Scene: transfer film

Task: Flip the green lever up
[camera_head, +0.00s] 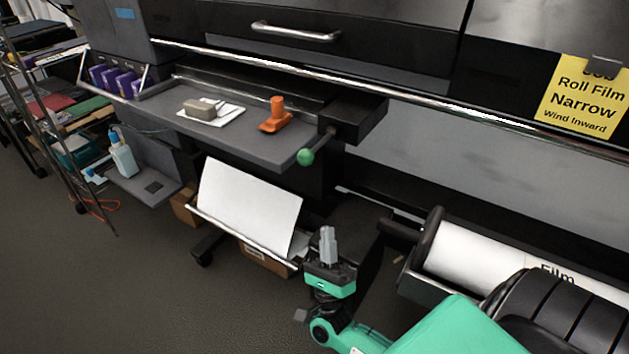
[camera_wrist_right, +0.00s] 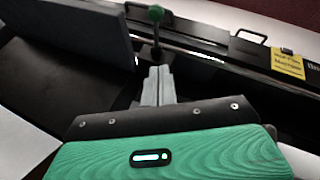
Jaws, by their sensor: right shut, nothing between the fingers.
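The green lever knob (camera_head: 305,157) sits on the end of a dark rod (camera_head: 322,138) at the right front corner of the machine's grey shelf. In the head view the rod slants down and to the left from a black box to the knob. The knob also shows in the right wrist view (camera_wrist_right: 155,13), above and beyond the fingertips. My right gripper (camera_head: 327,232) is shut and empty, below the lever and apart from it, with its fingers pointing up. In the right wrist view the shut fingers (camera_wrist_right: 158,72) point toward the rod. My left gripper is not in view.
An orange tool (camera_head: 275,116) and a grey block (camera_head: 197,108) lie on the grey shelf (camera_head: 240,143). A white sheet (camera_head: 247,205) hangs below it. A film roll (camera_head: 475,255) is at the right. A yellow sign (camera_head: 583,97) hangs at upper right. Floor is clear at lower left.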

